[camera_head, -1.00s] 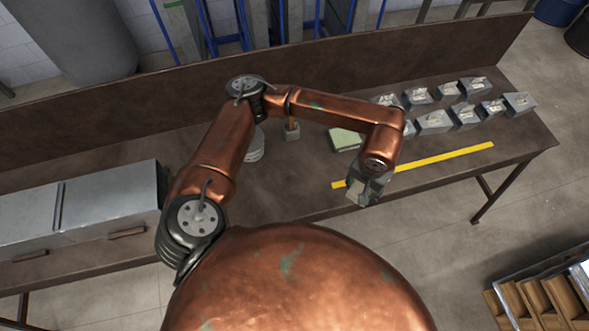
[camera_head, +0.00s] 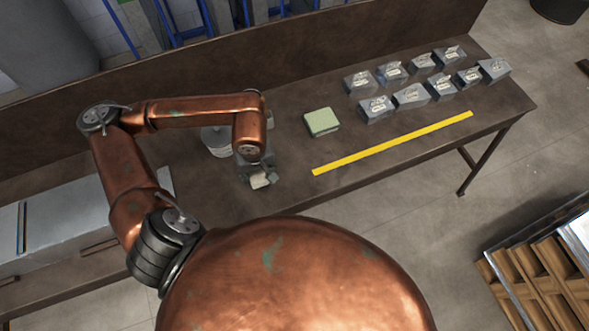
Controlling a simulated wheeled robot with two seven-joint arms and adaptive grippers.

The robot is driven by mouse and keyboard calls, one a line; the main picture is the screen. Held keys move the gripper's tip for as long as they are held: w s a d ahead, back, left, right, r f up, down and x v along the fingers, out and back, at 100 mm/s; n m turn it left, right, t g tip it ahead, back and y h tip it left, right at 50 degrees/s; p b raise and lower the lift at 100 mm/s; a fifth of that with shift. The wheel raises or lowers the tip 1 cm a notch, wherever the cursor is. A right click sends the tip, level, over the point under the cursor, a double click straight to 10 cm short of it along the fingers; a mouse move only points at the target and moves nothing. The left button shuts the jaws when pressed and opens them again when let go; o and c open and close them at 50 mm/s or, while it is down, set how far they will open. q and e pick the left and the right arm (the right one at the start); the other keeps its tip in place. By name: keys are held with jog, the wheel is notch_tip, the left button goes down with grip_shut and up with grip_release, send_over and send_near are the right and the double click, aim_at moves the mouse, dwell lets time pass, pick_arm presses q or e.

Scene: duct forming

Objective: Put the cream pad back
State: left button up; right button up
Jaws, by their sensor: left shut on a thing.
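My left gripper (camera_head: 256,172) is shut on the cream pad (camera_head: 260,181), a small pale block showing at the gripper's lower end. The gripper is over the front part of the brown bench (camera_head: 220,195), left of the yellow strip (camera_head: 395,143). I cannot tell how far the pad is above the bench top. The gripper covers much of the pad. My right gripper is not in view.
A green-topped pad (camera_head: 321,121) lies on the bench to the right of my left arm. Several grey metal blocks (camera_head: 411,96) stand in rows farther right. A grey round container (camera_head: 216,141) is partly hidden behind my arm. Bench space around the yellow strip is clear.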

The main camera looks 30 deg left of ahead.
pick_arm(q)
jog(key=w+d+f, duration=0.4)
jog(key=w, duration=0.4)
send_over(294, 171)
jog(key=s, duration=0.1)
notch_tip(294, 171, down, 5)
jog(key=shift+a+r+p, duration=0.1)
jog(key=shift+a+p, duration=0.05)
jog(key=shift+p, duration=0.2)
jog(key=shift+w, duration=0.15)
jog(key=shift+w+d+f, duration=0.1)
jog(key=shift+w+f, duration=0.05)
jog(key=shift+f, duration=0.9)
jog(key=shift+w+d+f, duration=0.1)
jog(key=shift+w+f, duration=0.05)
jog(key=shift+f, duration=0.9)
jog(key=shift+f, duration=0.1)
jog(key=o, duration=0.7)
jog(key=shift+f, duration=0.1)
jog(key=o, duration=0.5)
